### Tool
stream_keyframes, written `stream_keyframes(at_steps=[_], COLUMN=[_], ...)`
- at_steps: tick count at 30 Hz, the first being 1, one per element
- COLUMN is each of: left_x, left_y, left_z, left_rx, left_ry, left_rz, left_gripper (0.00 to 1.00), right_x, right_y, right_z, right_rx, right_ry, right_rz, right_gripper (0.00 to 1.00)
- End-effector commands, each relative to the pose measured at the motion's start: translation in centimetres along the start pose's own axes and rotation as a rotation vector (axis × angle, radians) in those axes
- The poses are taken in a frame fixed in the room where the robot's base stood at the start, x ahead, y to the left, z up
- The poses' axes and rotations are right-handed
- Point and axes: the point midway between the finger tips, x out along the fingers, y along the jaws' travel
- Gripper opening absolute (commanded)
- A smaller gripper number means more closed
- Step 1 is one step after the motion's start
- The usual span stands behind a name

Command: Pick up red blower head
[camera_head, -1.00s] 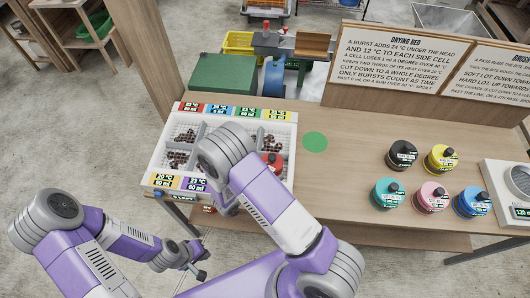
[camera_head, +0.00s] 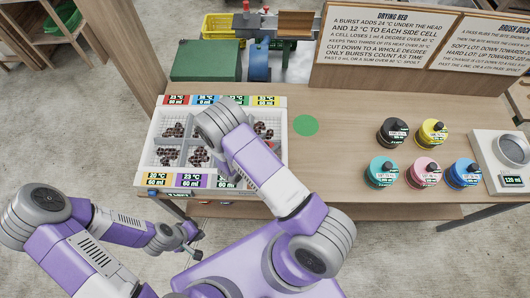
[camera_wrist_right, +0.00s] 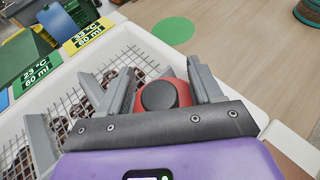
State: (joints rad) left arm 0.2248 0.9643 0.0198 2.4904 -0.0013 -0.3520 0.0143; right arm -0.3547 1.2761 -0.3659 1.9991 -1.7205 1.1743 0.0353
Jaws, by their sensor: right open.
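The red blower head (camera_wrist_right: 158,97), with a round dark cap, shows in the right wrist view over the drying tray. My right gripper (camera_wrist_right: 163,88) is open, with its fingers on either side of the red head; whether they touch it is unclear.
The white drying tray (camera_head: 283,150) has mesh cells with dark chestnuts and coloured labels. A green disc (camera_head: 306,125) lies right of it. Black (camera_head: 392,134), yellow (camera_head: 432,132), teal (camera_head: 381,173), pink (camera_head: 423,173) and blue (camera_head: 462,174) heads stand further right, beside a scale (camera_head: 502,165).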

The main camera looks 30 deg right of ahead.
Motion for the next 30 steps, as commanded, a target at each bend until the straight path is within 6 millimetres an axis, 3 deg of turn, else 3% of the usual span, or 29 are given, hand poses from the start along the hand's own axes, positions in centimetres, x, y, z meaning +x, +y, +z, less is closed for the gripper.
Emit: stream_keyframes(at_steps=[5, 17, 30], left_x=[0.02, 0.01, 0.01], left_y=[-0.01, -0.01, -0.01], left_z=[0.02, 0.02, 0.02], left_rx=[0.0, 0.0, 0.0], left_ry=[-0.001, 0.0, 0.0], left_rz=[0.0, 0.0, 0.0], left_gripper=[0.0, 0.0, 0.0], right_x=[-0.02, -0.04, -0.06], right_y=[0.01, 0.01, 0.05], right_z=[-0.03, -0.01, 0.12], right_rx=[0.0, 0.0, 0.001], right_ry=[0.0, 0.0, -0.002], right_rz=[0.0, 0.0, 0.0], right_gripper=[0.62, 0.0, 0.0])
